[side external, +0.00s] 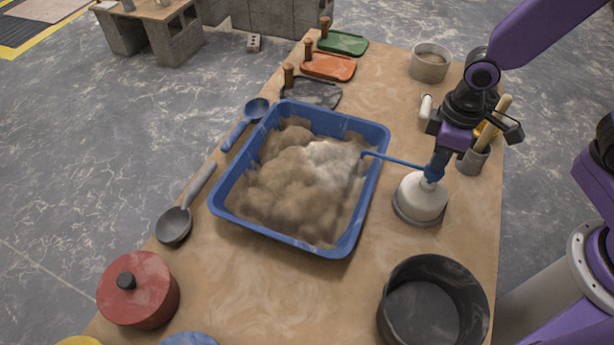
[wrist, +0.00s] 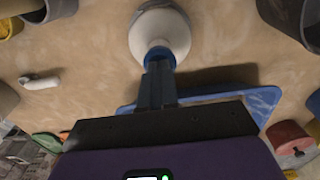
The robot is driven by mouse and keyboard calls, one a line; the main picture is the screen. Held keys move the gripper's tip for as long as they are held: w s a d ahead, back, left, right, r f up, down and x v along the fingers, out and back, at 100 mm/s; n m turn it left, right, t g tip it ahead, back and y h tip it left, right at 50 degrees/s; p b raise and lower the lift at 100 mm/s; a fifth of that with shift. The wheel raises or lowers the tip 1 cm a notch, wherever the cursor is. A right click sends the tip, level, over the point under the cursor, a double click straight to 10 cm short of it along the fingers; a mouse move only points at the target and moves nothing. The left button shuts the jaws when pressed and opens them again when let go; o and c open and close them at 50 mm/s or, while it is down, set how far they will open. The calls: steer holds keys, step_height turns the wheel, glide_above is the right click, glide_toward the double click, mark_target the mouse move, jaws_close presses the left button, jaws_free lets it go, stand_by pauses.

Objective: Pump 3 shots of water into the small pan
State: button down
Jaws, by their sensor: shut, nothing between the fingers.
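A white dome-shaped pump bottle (side external: 421,199) with a blue head stands upright on the table, right of the blue tub. Its long blue spout (side external: 395,160) points left and ends over the tub's right side. My gripper (side external: 434,172) is shut, pointing down at the pump head; whether it touches the head I cannot tell. In the wrist view the shut fingers (wrist: 157,88) sit in front of the bottle's blue collar (wrist: 158,54) and white body (wrist: 160,30). An open dark pot (side external: 433,306) stands at the front right. Which vessel is the small pan I cannot tell.
The blue tub (side external: 228,222) holds a heap of tan, partly whitish powder. A red lidded pot (side external: 138,290), a grey ladle (side external: 175,224) and a blue scoop (side external: 256,109) lie to its left. Trowels (side external: 328,66), a small grey pot (side external: 429,65) and a tool cup (side external: 472,160) are behind.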

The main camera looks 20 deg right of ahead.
steer(key=shift+f, duration=0.35)
steer(key=shift+r, duration=1.8)
steer(key=shift+r, duration=0.1)
step_height(320, 180, up, 6)
steer(key=shift+f, duration=0.1)
steer(key=shift+s, duration=0.1)
stand_by(0.5)
steer(key=s+d+r+n, duration=0.1)
steer(key=s+d, duration=0.3)
steer(key=s, duration=0.3)
steer(key=s+d+r+n, duration=0.1)
steer(key=s+d+n, duration=0.1)
steer(key=s+d, duration=0.2)
steer(key=s, duration=0.3)
steer(key=shift+n, duration=0.3)
